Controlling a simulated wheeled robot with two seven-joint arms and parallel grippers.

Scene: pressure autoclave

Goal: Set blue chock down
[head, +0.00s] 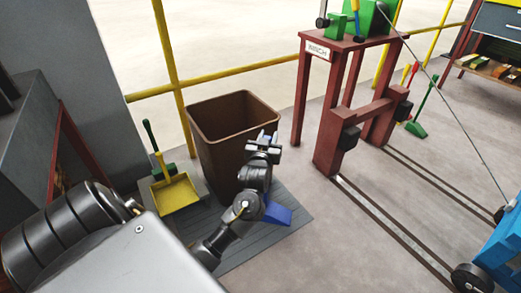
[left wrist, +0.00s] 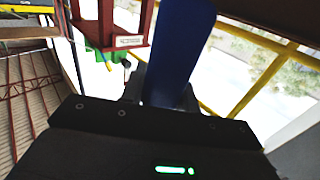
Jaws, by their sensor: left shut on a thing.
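The blue chock (head: 279,214) shows in the head view just right of my left arm's wrist, over the right part of the dark grey mat (head: 240,253). My arm hides much of it. My left gripper (head: 265,143) is beside the right side of the brown bin and is shut on the chock. In the left wrist view, the chock (left wrist: 180,50) stands out as a dark blue bar between the jaws (left wrist: 163,98). I cannot tell whether its lower end touches the mat. My right gripper is not in view.
The brown bin (head: 228,150) stands close to the left gripper. A yellow dustpan (head: 174,193) with a green-handled brush is left of it. A red stand (head: 333,120) with a green winch and floor rails lie to the right. Bare floor (head: 345,245) is clear right of the mat.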

